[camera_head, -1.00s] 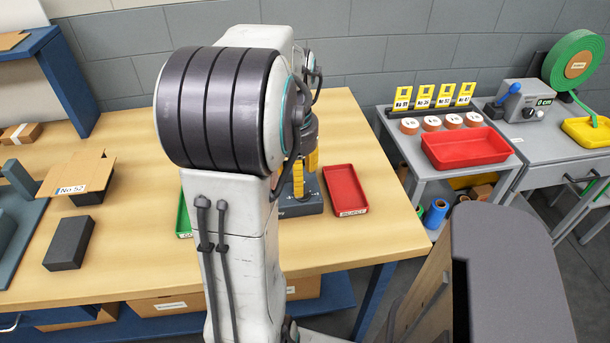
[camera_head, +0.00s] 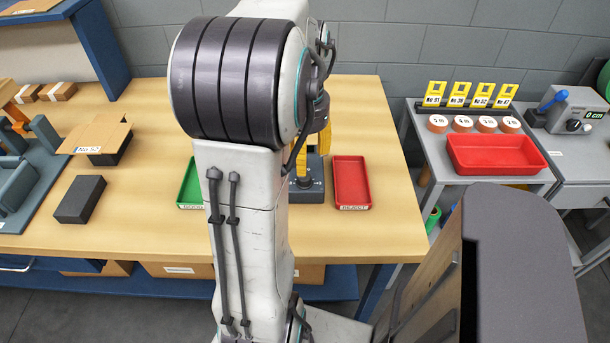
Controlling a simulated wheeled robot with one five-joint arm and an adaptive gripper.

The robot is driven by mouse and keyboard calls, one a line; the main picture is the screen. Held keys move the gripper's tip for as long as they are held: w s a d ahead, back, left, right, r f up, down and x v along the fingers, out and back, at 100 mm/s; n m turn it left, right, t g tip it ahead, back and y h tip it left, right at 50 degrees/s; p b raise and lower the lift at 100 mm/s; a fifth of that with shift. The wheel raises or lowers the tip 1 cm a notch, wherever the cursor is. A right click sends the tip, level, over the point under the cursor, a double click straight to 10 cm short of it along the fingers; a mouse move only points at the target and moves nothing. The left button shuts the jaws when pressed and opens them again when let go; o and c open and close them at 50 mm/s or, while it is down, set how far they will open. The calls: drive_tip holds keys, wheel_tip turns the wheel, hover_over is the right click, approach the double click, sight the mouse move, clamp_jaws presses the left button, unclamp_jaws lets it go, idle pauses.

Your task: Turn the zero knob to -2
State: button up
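A grey box with a small display reading "0 cm" (camera_head: 567,112), a blue-handled lever and a small black knob (camera_head: 573,126) stands on the grey bench at the right. No label naming a zero knob is legible. A second device with a grey base (camera_head: 312,190) and a yellow upright stands on the wooden table, mostly hidden behind my arm; any knob on it is hidden. My gripper (camera_head: 322,125) shows only as a dark and yellow part behind my arm, above that device. Its fingertips are hidden, so I cannot tell its opening or any contact.
On the wooden table (camera_head: 370,120), a green tray (camera_head: 190,188) and red tray (camera_head: 351,182) flank the device. A dark block (camera_head: 80,199) and open carton (camera_head: 98,140) lie left. A larger red tray (camera_head: 495,152) lies on the right bench. A gap separates table and bench.

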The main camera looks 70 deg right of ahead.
sight(304, 180)
drive_tip(key=shift+f+b, duration=0.4)
drive_tip(key=shift+f, duration=3.05)
drive_tip(key=shift+c, duration=0.2)
clamp_jaws()
